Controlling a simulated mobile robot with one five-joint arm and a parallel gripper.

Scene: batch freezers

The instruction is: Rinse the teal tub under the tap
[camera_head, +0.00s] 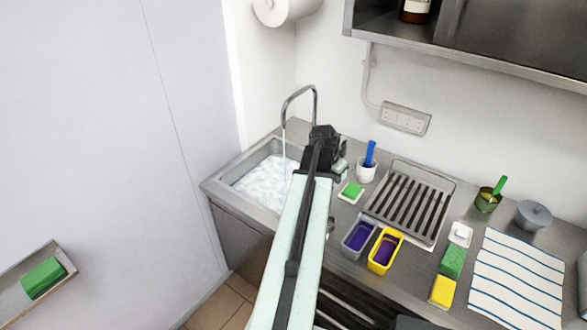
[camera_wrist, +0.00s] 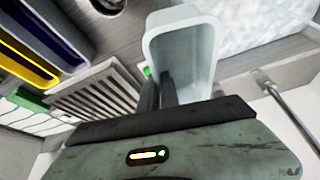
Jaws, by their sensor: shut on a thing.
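My gripper (camera_wrist: 159,88) is shut on a pale, faintly teal tub (camera_wrist: 186,45). The dark fingers meet at the tub's near left wall in the wrist view. The tub is tilted in the picture and I see no contents in it. In the head view my gripper (camera_head: 325,145) is above the counter at the sink's right edge and hides most of the tub. The curved tap (camera_head: 299,90) is left of my gripper, and water (camera_head: 284,140) runs from it into the sink (camera_head: 235,198). The tub is apart from the stream.
The sink holds bubbly water (camera_head: 265,186). A drying rack (camera_head: 410,200), a white cup with a blue tool (camera_head: 367,170), a green sponge (camera_head: 352,189), a grey tub (camera_head: 357,240) and a yellow tub (camera_head: 385,250), both purple inside, stand to the right. A shelf (camera_head: 460,55) overhangs.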

